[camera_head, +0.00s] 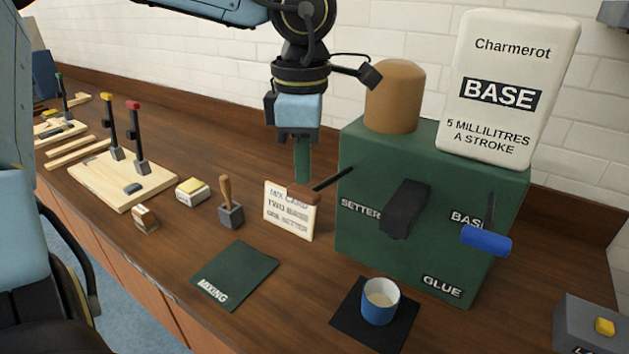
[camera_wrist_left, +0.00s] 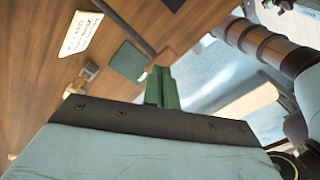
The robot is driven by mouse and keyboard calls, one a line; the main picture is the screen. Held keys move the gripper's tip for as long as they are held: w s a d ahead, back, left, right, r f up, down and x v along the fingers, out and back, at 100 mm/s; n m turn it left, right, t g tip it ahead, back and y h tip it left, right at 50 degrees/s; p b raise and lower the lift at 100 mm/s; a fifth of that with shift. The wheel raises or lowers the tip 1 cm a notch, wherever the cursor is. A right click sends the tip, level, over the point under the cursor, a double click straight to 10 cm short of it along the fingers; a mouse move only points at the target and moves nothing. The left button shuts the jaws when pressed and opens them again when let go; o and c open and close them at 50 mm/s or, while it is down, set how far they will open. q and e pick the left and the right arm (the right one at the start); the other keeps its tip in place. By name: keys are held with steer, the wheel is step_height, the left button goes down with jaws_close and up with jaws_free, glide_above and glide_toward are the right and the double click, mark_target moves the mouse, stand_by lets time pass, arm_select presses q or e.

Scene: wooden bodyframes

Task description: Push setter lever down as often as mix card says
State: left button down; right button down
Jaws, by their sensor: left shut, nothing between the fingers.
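The green glue machine (camera_head: 360,240) stands at the right. Its setter lever is a thin black rod (camera_head: 333,179) with a red-brown knob (camera_head: 303,196), sticking out to the left. My left gripper (camera_head: 302,178) is shut and empty, pointing down with its green fingertips just above or on the knob; contact is unclear. In the left wrist view the knob (camera_wrist_left: 165,57) shows at the fingertips. The mix card (camera_head: 291,212) stands behind the knob, partly covered, and reads two base, one setter. The base lever has a blue handle (camera_head: 485,241). My right gripper is out of view.
A blue cup (camera_head: 381,302) with pale contents stands on a black mat (camera_head: 345,325) before the machine. A white Charmerot container (camera_head: 500,125) sits on top.

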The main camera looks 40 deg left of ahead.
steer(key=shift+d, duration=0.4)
